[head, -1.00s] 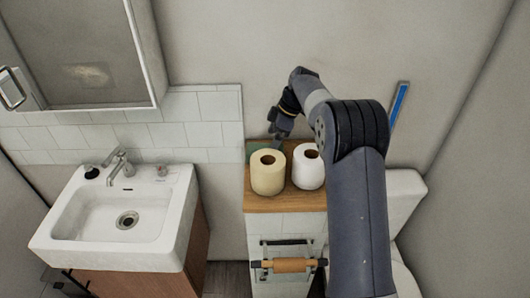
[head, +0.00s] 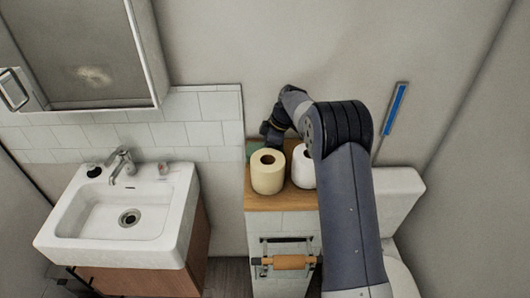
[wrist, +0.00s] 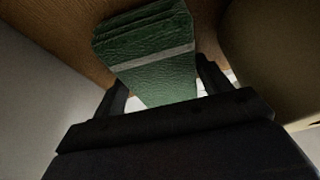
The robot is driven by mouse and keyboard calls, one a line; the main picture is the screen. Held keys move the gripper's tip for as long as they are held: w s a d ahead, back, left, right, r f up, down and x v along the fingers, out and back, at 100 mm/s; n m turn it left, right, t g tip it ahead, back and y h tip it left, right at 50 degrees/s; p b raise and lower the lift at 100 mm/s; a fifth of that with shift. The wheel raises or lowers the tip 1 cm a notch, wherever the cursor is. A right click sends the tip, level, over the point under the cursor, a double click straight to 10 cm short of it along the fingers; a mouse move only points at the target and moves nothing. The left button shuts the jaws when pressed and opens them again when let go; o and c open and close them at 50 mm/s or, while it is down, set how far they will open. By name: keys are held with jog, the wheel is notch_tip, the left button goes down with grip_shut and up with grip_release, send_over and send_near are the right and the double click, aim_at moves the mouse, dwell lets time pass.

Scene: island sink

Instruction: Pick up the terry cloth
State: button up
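The terry cloth (wrist: 155,60) is a green folded stack with a pale stripe across it, seen in the wrist view on a wooden surface. In the head view a small green part of it (head: 254,148) shows at the back left of the wooden ledge, behind the cream roll. My gripper (wrist: 165,88) has its two fingers apart, one on each side of the cloth's near part, with a small gap at the left finger. In the head view the gripper (head: 270,136) is low behind the rolls, its fingertips hidden.
A cream paper roll (head: 268,178) and a white roll (head: 302,172) stand on the wooden ledge (head: 280,202), close in front of my gripper. The wall is right behind. A sink (head: 165,215) is to the left, with a floor gap between.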

jog(key=c, duration=0.6)
jog(key=shift+o, duration=0.2)
notch_tip(320, 180, up, 10)
jog(key=shift+b, duration=0.85)
jog(key=o, duration=0.5)
jog(key=shift+c, duration=0.2)
jog(key=c, duration=0.4)
